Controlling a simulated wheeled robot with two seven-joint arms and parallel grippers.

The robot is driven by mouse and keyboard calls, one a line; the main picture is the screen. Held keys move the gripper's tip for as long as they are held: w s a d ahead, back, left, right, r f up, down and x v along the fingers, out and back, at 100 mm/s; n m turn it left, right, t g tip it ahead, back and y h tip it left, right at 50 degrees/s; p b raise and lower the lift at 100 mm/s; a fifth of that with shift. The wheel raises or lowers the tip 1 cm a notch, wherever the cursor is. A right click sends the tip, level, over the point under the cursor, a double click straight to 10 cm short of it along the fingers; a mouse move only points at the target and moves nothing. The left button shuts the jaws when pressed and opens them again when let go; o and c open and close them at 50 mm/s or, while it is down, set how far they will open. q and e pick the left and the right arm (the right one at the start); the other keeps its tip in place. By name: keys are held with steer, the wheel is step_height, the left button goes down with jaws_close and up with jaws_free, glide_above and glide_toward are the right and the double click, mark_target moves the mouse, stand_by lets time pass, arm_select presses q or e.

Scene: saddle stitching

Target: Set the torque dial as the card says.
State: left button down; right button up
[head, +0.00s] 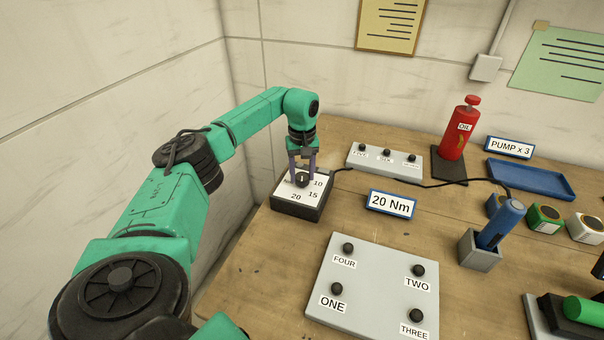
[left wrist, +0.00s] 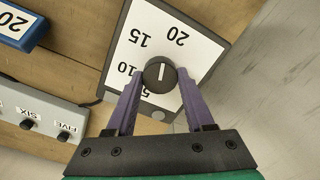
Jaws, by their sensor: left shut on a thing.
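The torque dial is a black round knob (left wrist: 160,74) with a white line, on a box with a white face (head: 298,194) marked 5, 10, 15 and 20. My left gripper (head: 302,176) is shut on the knob from above, one purple finger at each side. In the left wrist view the knob's white line runs upright, toward the gap between 15 and 20; which end is the pointer is hard to tell. The blue-framed card (head: 391,204) reads 20 Nm and stands right of the dial box. My right gripper is not in view.
A grey plate (head: 375,262) with several black knobs lies in front. A grey strip (head: 385,172) with small knobs stands behind the dial.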

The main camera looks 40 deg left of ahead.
arm_select(q)
steer(key=shift+m, duration=1.7)
steer(key=shift+c, duration=1.4)
jaws_free()
steer(key=shift+r, duration=0.15)
